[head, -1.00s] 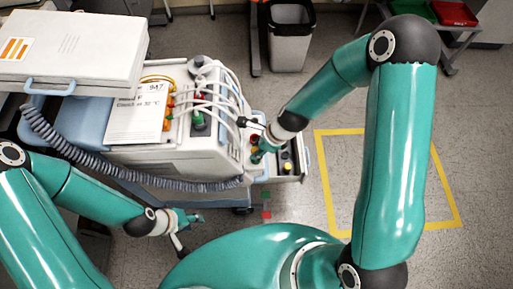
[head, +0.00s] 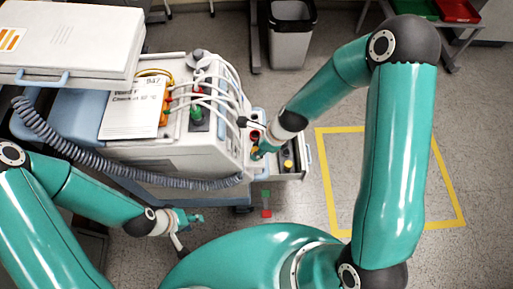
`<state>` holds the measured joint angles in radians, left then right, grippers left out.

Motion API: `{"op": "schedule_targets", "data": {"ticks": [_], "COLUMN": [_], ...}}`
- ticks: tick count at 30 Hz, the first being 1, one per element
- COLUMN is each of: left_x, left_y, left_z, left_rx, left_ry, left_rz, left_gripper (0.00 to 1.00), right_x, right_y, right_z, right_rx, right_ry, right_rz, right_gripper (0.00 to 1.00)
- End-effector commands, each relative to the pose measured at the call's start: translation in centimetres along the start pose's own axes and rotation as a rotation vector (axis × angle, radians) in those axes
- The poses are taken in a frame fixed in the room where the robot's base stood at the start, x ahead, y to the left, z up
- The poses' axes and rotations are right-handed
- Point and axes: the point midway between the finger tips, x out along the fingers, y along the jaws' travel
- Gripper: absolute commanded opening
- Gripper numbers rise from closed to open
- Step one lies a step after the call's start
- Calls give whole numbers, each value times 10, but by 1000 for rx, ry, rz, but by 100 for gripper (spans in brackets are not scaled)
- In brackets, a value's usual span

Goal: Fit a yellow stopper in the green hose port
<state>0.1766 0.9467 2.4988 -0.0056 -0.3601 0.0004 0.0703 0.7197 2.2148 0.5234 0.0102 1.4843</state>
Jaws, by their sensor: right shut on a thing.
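The pump cart (head: 205,160) stands left of centre with its ports and hoses on top. A green fitting (head: 198,115) sits among white hoses there; I cannot tell whether it is the green hose port. A small yellow piece (head: 288,164), perhaps a stopper, is in the open drawer (head: 298,174) at the cart's right side. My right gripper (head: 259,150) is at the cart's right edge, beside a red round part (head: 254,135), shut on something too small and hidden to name. My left gripper (head: 194,218) is below the cart, apart from it; its fingers are too small to read.
A white case (head: 75,45) and a coiled grey hose (head: 90,150) are at the left. A paper sheet (head: 130,112) lies on the cart. A bin (head: 290,45) stands behind. Floor inside the yellow square (head: 333,200) is clear, apart from my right arm above it.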

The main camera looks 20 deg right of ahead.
Motion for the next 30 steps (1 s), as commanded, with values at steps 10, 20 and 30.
{"op": "schedule_targets", "data": {"ticks": [10,20,30], "left_x": [1,0,0], "left_y": [0,0,0], "left_z": [0,0,0], "left_rx": [0,0,0], "left_ry": [0,0,0], "left_rz": [0,0,0], "left_gripper": [40,40,40], "right_x": [1,-2,-18], "right_y": [0,0,-1], "right_z": [0,0,1], "right_rx": [0,-2,-3], "right_ry": [0,-2,-5], "right_rz": [0,0,0], "right_gripper": [60,60,60]}}
